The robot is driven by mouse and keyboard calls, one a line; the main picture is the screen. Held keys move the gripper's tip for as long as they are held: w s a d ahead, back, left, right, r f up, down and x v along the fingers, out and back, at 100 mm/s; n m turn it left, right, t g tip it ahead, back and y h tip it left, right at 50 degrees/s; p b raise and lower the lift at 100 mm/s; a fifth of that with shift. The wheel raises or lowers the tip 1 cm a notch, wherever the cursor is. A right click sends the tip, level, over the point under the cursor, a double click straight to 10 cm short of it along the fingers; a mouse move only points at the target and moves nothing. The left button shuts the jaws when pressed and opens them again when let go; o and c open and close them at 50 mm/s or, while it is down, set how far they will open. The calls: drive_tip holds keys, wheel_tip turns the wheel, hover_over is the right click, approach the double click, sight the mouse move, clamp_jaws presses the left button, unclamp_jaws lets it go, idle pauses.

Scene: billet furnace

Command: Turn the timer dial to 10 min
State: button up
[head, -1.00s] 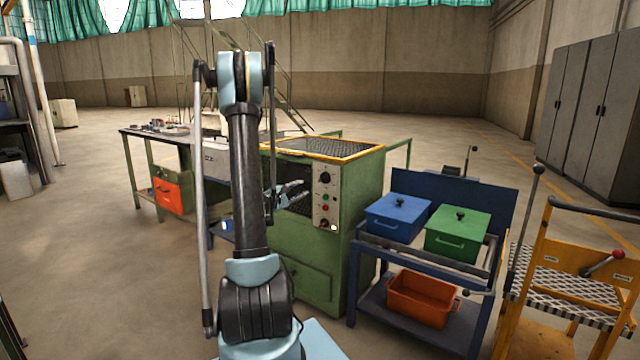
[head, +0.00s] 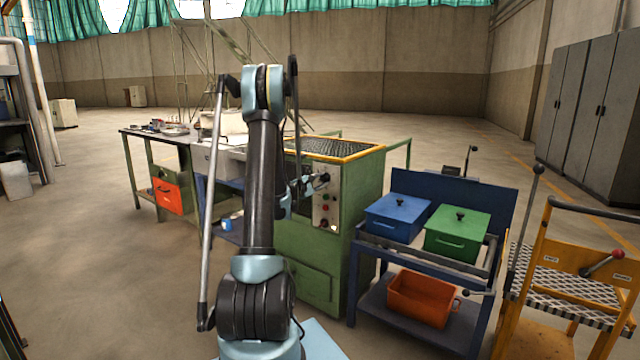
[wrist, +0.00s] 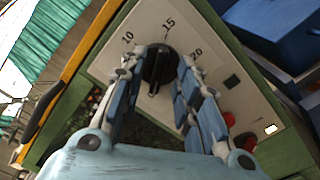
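The timer dial (wrist: 158,66) is a black round knob with a raised bar, on the pale control panel (wrist: 105,67) of the green furnace. The marks 10, 15 and 20 are printed around its upper side. I cannot tell for sure which mark it points to. In the head view the dial (head: 325,177) sits at the panel's top. My gripper (wrist: 166,62) is at the panel with its blue fingers spread, one on each side of the dial. The left finger is very close to the knob; contact is unclear. My gripper (head: 307,186) also shows beside the panel in the head view.
A blue cart (head: 365,241) with blue and green boxes stands right of the furnace (head: 358,205). A workbench (head: 150,131) stands at the left.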

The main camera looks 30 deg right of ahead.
drive_tip(key=shift+x, duration=0.85)
drive_tip(key=shift+s, duration=0.1)
clamp_jaws()
drive_tip(key=shift+a, duration=0.15)
